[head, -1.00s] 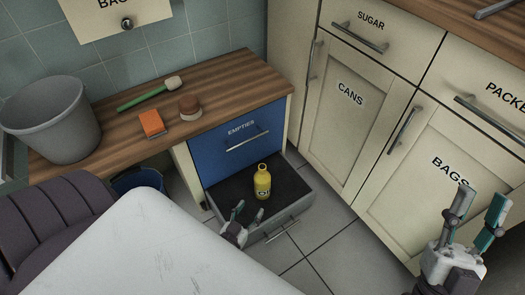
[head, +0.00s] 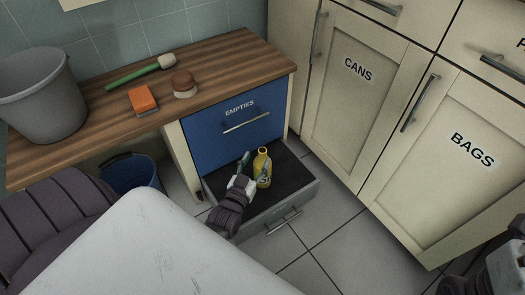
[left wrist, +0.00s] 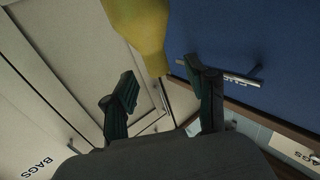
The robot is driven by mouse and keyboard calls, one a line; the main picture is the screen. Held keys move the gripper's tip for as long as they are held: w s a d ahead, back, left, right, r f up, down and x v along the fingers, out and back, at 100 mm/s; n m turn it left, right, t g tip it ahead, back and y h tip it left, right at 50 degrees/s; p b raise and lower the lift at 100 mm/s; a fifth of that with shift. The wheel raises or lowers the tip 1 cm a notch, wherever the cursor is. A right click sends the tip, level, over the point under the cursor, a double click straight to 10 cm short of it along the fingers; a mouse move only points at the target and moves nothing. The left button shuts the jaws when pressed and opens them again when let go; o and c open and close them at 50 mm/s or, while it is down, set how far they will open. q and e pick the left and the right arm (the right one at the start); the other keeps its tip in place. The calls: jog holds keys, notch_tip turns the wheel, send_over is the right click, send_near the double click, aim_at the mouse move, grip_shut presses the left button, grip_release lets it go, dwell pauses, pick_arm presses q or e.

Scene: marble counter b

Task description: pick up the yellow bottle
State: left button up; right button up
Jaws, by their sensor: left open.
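The yellow bottle (head: 263,163) stands upright in the open lower drawer (head: 298,192), on its dark bottom. My left gripper (head: 254,170) reaches into the drawer from the near left, right at the bottle, and overlaps its lower part. In the left wrist view its two fingers (left wrist: 163,88) are spread apart with nothing between them. The bottle (left wrist: 140,30) is cut off at the top of that view, just past the fingertips; I cannot tell whether they touch it. Only a piece of my right gripper or wrist shows at the bottom right corner of the head view.
The blue EMPTIES drawer front (head: 232,122) is shut above the open drawer. The wooden counter (head: 225,75) holds a grey bin (head: 42,98), an orange block (head: 142,100) and brushes. A blue bucket (head: 133,178) stands below. Cabinets line the right; tiled floor (head: 340,235) is free.

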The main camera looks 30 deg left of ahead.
aim_at(261, 154)
pick_arm(q)
jog(key=b+x, duration=0.1)
jog(key=x, duration=0.1)
jog(key=b+x, duration=0.1)
jog(key=x, duration=0.1)
jog(key=shift+w+d+r, duration=0.1)
jog(key=shift+w+r, duration=0.15)
jog(key=shift+w, duration=0.1)
jog(key=shift+c, duration=0.2)
grip_shut()
